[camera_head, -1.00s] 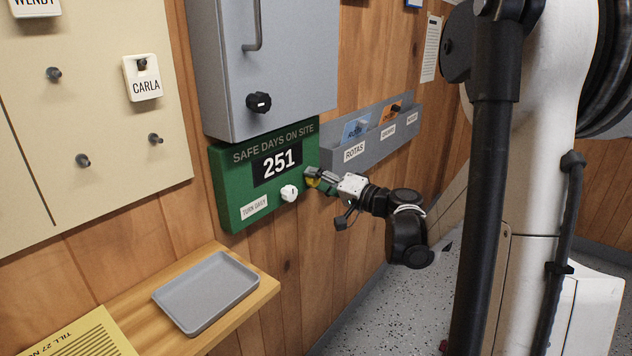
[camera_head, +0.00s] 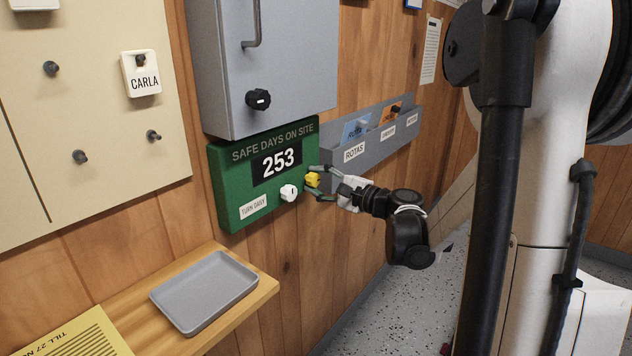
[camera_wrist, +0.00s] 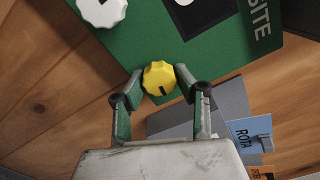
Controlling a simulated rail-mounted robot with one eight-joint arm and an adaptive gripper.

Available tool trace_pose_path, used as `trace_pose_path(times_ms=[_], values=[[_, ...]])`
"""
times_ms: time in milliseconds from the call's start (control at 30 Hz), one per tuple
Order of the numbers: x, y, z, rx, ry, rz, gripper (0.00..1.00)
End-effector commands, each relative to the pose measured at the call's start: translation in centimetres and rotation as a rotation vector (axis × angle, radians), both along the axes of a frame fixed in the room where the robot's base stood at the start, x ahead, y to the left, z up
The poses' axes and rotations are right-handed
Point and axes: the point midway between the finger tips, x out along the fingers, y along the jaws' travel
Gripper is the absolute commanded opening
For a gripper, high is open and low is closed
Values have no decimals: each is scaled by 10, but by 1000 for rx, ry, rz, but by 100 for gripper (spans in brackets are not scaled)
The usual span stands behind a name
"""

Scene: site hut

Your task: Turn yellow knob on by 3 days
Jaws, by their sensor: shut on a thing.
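The yellow knob (camera_head: 313,180) sits on the right part of the green "SAFE DAYS ON SITE" board (camera_head: 232,190). The board's display (camera_head: 278,161) reads 253. In the wrist view the yellow knob (camera_wrist: 159,79) shows a dark pointer mark toward its lower right. My gripper (camera_head: 322,183) is at the knob, with one finger on each side of it. In the wrist view my gripper (camera_wrist: 159,76) is shut on the knob. A white knob (camera_head: 289,193) is just left of it, beside the "TURN DAILY" label (camera_head: 253,207).
A grey cabinet (camera_head: 270,60) with a black knob (camera_head: 258,99) hangs above the board. A grey rotas rack (camera_head: 365,150) is close on the right. A wooden shelf (camera_head: 262,291) with a grey tray (camera_head: 205,290) is below left.

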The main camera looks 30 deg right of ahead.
Motion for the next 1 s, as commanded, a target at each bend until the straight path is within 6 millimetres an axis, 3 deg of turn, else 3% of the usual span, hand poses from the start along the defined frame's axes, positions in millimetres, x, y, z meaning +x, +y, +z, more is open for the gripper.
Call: trace_pose_path(times_ms=[333, 900, 933, 1000], values=[[0, 0, -1, 137, 57, 0, 3], [-1, 0, -1, 165, 68, 0, 3], [-1, 0, -1, 165, 68, 0, 32], [0, 0, -1, 165, 68, 0, 42]])
